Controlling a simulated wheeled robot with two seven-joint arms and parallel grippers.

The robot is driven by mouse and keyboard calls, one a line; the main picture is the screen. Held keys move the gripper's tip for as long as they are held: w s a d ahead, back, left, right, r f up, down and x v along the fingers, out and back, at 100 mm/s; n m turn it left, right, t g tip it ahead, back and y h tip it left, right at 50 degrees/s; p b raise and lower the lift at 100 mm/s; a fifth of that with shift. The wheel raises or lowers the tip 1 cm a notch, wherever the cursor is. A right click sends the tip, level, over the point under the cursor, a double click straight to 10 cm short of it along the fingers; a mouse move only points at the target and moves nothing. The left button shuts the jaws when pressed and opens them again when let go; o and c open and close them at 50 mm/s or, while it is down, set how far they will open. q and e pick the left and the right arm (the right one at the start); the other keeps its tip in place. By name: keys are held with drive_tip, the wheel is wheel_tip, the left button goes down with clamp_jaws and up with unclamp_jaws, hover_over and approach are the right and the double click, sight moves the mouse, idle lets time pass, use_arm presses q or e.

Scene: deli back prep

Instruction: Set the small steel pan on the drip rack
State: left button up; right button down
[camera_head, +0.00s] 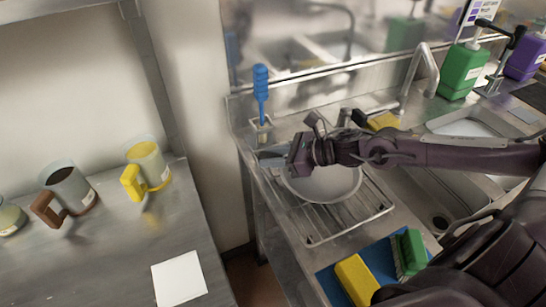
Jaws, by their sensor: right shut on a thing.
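The small steel pan (325,187) is a round, shallow, light grey pan. It is over the wire drip rack (322,238) beside the sink, below my right forearm. My right gripper (273,159) comes in from the right and reaches the pan's far left edge. Its jaws are shut on the pan there, but the exact grip is small and partly hidden. The arm covers the pan's far side. I cannot tell whether the pan touches the rack or is just above it. My left gripper is not in view.
A blue brush (261,90) stands in a holder behind the gripper. A yellow sponge (357,280) and green brush (409,252) lie on a blue mat in front. The faucet (420,75) and green bottle (462,70) stand behind. Mugs (147,165) stand on the left counter.

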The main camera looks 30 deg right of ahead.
drive_tip(key=shift+f+b, duration=0.6)
drive_tip(key=shift+b, duration=0.05)
idle(0.8)
drive_tip(key=c, duration=1)
unclamp_jaws()
drive_tip(key=shift+c, duration=0.2)
drive_tip(key=shift+s+d+r+p, duration=0.15)
drive_tip(key=shift+r+p, duration=0.05)
drive_tip(key=shift+p, duration=0.25)
drive_tip(key=shift+p+v, duration=3.55)
drive_tip(key=shift+p, duration=0.3)
drive_tip(key=shift+s+d, duration=0.1)
drive_tip(key=shift+s, duration=0.05)
